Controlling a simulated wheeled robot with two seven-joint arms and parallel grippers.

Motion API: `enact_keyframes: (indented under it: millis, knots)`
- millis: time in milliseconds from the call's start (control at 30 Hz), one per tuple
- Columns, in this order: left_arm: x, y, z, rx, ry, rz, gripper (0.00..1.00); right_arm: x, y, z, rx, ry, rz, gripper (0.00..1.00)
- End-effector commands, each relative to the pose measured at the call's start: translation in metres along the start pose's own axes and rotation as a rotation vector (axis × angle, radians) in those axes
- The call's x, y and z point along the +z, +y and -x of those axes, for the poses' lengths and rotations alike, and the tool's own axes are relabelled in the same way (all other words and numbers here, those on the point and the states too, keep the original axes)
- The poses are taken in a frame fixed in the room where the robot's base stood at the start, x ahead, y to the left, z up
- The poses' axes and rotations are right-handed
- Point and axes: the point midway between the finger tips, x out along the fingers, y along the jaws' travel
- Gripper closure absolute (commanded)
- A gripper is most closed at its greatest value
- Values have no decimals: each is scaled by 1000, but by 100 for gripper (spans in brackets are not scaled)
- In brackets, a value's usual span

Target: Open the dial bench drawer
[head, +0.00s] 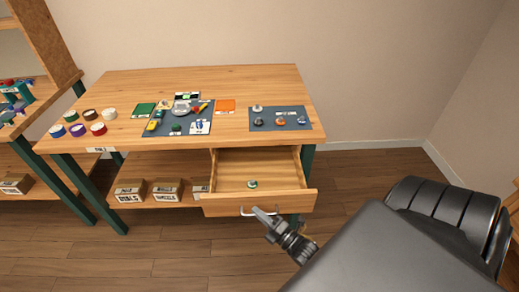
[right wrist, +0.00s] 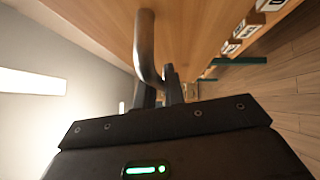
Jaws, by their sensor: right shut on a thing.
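The dial bench (head: 225,90) is a wooden table with dark green legs. Its drawer (head: 235,172) is pulled out under the right part of the top, and its inside shows. A small green and white item (head: 252,184) lies in the drawer. The drawer front carries a metal bar handle (head: 250,211); in the right wrist view the handle (right wrist: 146,45) runs down between my fingers. My right gripper (head: 262,215) is at the handle and shut on it. My left gripper is not in view.
Dark mats (head: 280,119) with small parts lie on the bench top, beside several coloured rings (head: 77,130). Labelled boxes (head: 166,190) stand on the lower shelf, left of the drawer. Another shelf unit (head: 40,100) stands at the left. The floor (head: 150,245) in front is clear.

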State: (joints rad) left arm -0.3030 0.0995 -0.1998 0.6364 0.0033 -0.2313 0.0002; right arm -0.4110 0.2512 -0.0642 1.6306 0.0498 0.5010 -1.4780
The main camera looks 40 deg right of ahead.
Motion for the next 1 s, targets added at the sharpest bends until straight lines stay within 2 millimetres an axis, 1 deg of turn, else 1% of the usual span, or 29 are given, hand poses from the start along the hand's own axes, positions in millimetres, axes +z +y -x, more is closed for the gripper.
enact_keyframes:
  millis: [100, 133, 300, 567, 667, 767, 1000]
  knots:
    - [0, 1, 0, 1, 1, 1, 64, 0, -1, 0, -3, 0, 0, 100]
    - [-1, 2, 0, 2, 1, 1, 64, 0, -1, 0, -3, 0, 0, 88]
    - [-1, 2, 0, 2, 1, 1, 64, 0, -1, 0, -2, 0, 0, 68]
    - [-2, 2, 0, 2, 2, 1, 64, 0, 0, 0, -1, 0, 0, 68]
    - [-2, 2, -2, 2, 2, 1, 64, 0, -2, 7, -2, 0, 0, 68]
    - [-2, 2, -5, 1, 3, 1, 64, 0, -2, 21, -3, 1, -1, 68]
    - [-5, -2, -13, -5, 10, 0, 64, 0, -3, 70, -4, 1, 0, 68]
